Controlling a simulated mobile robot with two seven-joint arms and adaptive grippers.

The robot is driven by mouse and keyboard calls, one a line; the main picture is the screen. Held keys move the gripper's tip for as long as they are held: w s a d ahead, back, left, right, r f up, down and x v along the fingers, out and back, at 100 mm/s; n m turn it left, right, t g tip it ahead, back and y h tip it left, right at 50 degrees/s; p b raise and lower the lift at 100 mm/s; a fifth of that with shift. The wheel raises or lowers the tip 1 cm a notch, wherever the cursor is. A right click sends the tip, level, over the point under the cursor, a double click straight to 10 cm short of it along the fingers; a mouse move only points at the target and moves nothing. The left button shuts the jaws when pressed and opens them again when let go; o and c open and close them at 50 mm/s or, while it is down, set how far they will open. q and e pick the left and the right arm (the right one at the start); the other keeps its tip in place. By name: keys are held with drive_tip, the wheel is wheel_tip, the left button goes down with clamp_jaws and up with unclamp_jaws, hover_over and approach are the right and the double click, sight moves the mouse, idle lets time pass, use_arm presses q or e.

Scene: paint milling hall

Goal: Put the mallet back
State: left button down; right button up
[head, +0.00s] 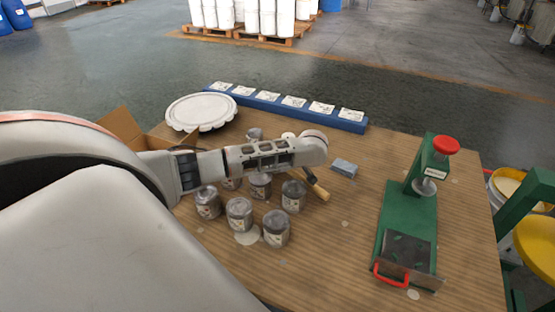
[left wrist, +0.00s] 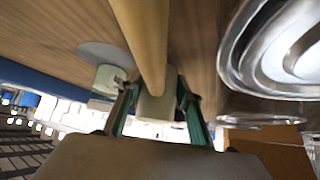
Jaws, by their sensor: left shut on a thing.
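The mallet shows in the head view as a light wooden handle (head: 319,191) with a dark part beside my arm; the rest is hidden behind the arm. In the left wrist view the pale handle (left wrist: 143,40) runs from the top edge down to between the fingers. My left gripper (left wrist: 158,100) is shut on it. In the head view my left arm reaches over the table from the left and its fingers are hidden. I cannot tell whether the mallet touches the table. My right gripper is not in view.
Several grey cans (head: 239,212) stand close under my left arm. A large white lid (head: 201,110) lies at the back left, before a blue rail (head: 285,105) with cards. A blue-grey block (head: 344,168) lies right of the arm. A green press stand (head: 411,215) stands on the right.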

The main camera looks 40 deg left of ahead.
use_arm(q)
drive_tip(key=shift+f, duration=0.35)
drive_tip(key=c, duration=1.3)
unclamp_jaws()
wheel_tip(320, 180, up, 8)
hover_over(297, 176)
drive_tip(key=a, duration=0.2)
drive_tip(key=shift+s+r, duration=0.3)
drive_tip(key=shift+r, duration=0.2)
drive_tip(key=shift+s, duration=0.1)
